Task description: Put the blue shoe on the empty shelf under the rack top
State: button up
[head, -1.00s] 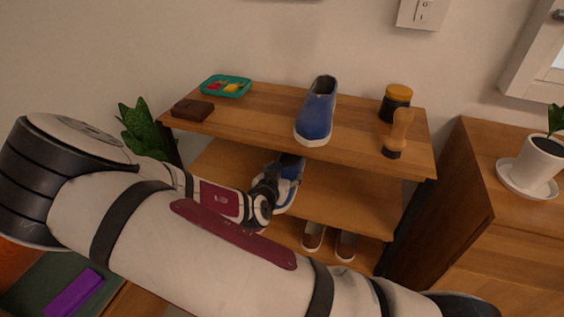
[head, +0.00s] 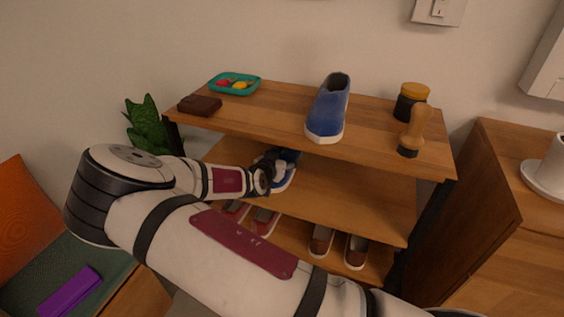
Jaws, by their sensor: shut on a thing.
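One blue shoe (head: 328,108) with a pale sole stands on the rack top (head: 270,108). A second blue shoe (head: 285,172) is at my gripper (head: 272,170), over the middle shelf (head: 350,195) under the rack top. My gripper is shut on this second shoe, and its fingers and wrist hide part of it. I cannot tell whether its sole touches the shelf. The rest of the middle shelf to the right is bare.
The rack top also holds a teal tray (head: 234,76), a brown wallet-like item (head: 200,105), a dark jar with a yellow lid (head: 411,100) and a wooden-handled brush (head: 414,130). Red shoes (head: 265,222) and brown shoes (head: 356,250) stand on the bottom shelf. A wooden cabinet (head: 480,200) is at right.

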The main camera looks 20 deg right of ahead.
jog(key=o, duration=1.4)
jog(key=shift+r, duration=0.1)
jog(key=p+v, duration=0.3)
jog(key=v, duration=0.9)
jog(key=shift+s, duration=0.1)
